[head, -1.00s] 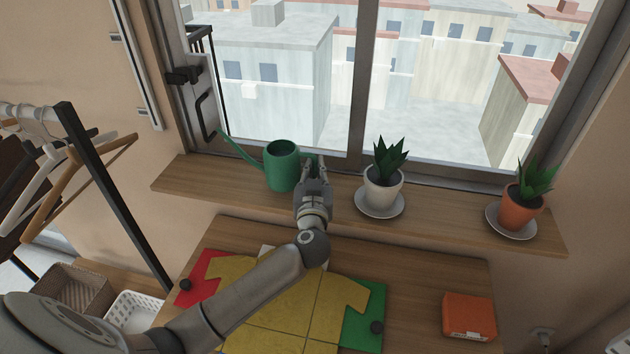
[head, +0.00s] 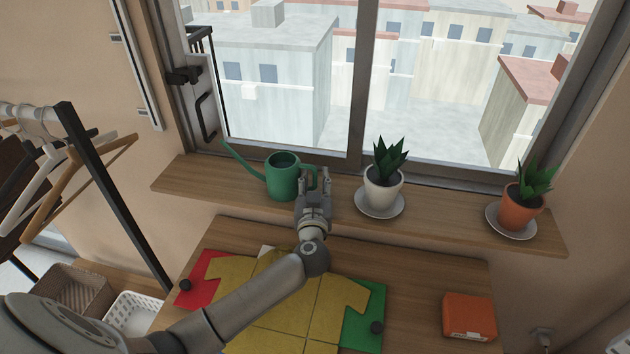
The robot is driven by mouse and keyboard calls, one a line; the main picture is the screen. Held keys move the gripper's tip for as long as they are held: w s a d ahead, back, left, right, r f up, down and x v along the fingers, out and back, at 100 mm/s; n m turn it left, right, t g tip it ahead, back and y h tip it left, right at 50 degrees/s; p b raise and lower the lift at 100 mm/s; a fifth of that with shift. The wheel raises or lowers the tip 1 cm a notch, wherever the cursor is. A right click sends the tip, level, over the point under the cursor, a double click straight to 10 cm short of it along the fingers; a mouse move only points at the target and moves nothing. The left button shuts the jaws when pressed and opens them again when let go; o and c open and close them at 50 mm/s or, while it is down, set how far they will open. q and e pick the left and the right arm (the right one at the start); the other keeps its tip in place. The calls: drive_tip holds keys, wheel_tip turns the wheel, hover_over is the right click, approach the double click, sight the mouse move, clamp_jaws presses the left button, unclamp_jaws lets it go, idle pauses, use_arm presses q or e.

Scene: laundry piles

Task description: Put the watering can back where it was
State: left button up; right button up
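The green watering can (head: 283,181) is upright on the left part of the wooden window sill (head: 440,218), its long spout pointing up and left. Its handle is on the right side, towards my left gripper (head: 315,175). The gripper's two fingers stand apart, one on either side of the handle, and look open around it. The wrist hides the sill just below. My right gripper is not in view.
A white-potted plant (head: 382,193) on a saucer stands just right of my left gripper. An orange-potted plant (head: 520,211) is farther right. The window is behind the sill.

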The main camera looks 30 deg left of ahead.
use_arm(q)
drive_tip(key=b+v, duration=0.1)
drive_tip(key=v, duration=1.1)
drive_tip(key=shift+r, duration=0.2)
